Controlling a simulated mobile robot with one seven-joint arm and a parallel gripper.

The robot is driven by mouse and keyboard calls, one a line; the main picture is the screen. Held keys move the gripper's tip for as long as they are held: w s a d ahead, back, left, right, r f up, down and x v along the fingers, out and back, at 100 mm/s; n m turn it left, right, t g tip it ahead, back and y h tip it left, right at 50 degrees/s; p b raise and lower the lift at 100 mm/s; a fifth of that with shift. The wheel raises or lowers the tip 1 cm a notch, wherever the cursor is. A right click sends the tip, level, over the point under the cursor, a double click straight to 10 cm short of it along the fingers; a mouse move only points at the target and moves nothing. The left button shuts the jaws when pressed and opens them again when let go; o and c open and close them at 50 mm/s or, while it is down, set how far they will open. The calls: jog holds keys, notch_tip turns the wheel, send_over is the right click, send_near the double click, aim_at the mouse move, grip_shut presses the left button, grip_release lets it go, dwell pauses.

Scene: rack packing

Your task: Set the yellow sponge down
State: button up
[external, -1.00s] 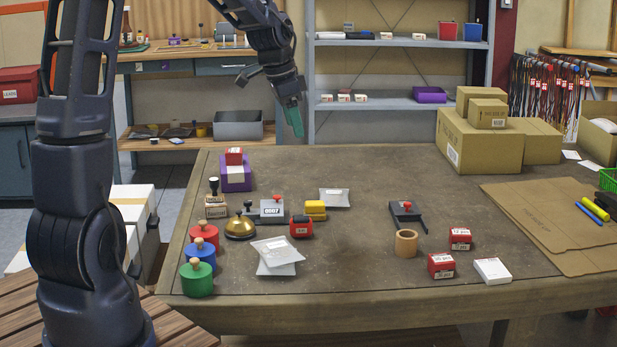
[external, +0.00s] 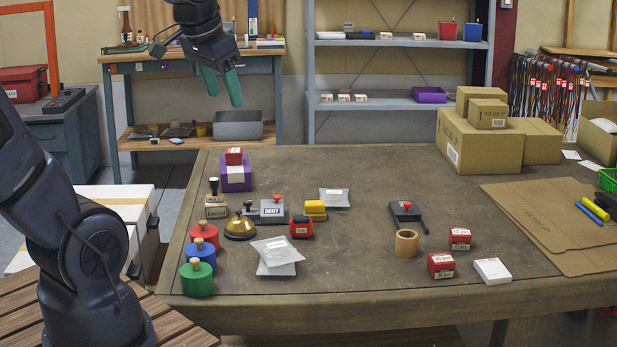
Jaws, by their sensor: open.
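The yellow sponge (external: 315,209) appears to be the small yellow block near the middle left of the worktable (external: 345,180). It rests there beside a grey stamp (external: 272,211) and above a red block (external: 301,227) in the picture. Its underside and exact contact are too small to tell. My gripper (external: 222,92), with green fingers, is open and empty. It hangs high beyond the table's far left edge, well apart from the sponge.
A brass bell (external: 240,226), red, blue and green knobbed pots (external: 197,280) and clear packets (external: 277,254) crowd the left side. A wooden ring (external: 406,243) and small boxes (external: 441,265) stand right of centre. Cardboard boxes (external: 480,146) fill the far right. The table's middle back is clear.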

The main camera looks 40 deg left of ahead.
jog(key=s+n, duration=0.1)
jog(key=s, duration=0.6)
jog(key=shift+s+d+f+n+t, duration=0.2)
jog(key=shift+s+n+t, duration=0.1)
jog(key=shift+s, duration=0.1)
